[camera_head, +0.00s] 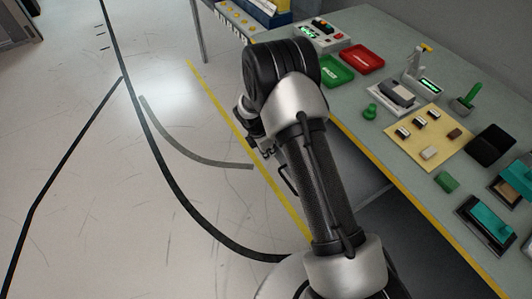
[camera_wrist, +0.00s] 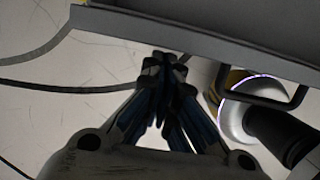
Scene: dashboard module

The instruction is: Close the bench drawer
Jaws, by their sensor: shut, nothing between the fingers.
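The grey bench drawer's front panel (camera_wrist: 200,40) crosses the top of the wrist view, and part of its inside shows behind the rim, so it stands open. Its dark bar handle (camera_wrist: 262,98) sticks out at the right. My gripper (camera_wrist: 165,62) is shut and empty, its fingertips close to the panel and left of the handle. I cannot tell whether they touch the panel. In the head view a dark handle (camera_head: 288,180) shows left of my arm; my arm hides most of the drawer and the fingertips.
The bench top (camera_head: 385,140) at the right carries a green tray (camera_head: 333,71), a red tray (camera_head: 362,58), a tan mat (camera_head: 428,138) with small parts, and several devices. Yellow tape (camera_head: 225,110) and dark cables (camera_head: 185,205) lie on the floor.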

